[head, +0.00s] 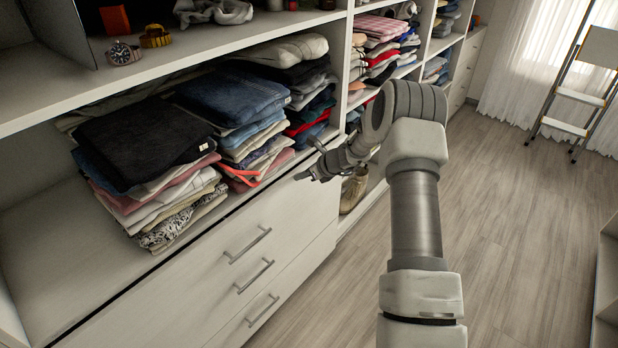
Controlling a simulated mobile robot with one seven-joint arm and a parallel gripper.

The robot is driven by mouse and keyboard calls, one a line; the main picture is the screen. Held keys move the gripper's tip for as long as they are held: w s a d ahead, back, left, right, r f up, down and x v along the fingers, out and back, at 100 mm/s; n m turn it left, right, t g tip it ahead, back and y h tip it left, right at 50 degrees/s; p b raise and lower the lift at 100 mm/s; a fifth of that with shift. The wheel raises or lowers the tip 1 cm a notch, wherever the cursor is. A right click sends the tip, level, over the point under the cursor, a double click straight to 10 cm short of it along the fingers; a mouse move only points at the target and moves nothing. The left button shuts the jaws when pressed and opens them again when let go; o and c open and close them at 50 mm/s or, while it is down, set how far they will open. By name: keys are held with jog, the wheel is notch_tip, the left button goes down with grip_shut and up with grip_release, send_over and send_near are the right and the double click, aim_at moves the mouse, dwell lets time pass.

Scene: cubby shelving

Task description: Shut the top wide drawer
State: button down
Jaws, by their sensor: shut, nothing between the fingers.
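The top wide drawer (190,262) has a pale front and a metal bar handle (247,245). It is the uppermost of the stacked drawers under the clothes shelf. A dark gap runs along its top edge, below the shelf; I cannot tell how far the front stands out. My gripper (308,176) is small and dark in this view, near the upper right end of the drawer front. It is shut and empty, to the right of the handle. Whether it touches the drawer front cannot be told.
Two more drawers with bar handles (254,276) (262,310) lie below. Folded clothes (145,145) are stacked on the shelf above. A watch (122,53) sits on a higher shelf. Shoes (353,190) stand in the adjoining cubby. Wooden floor (510,230) is clear at right; a ladder (580,95) stands beyond.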

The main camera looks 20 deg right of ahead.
jog(key=shift+w+a+r, duration=0.1)
jog(key=shift+w+a, duration=0.3)
jog(key=shift+w, duration=0.1)
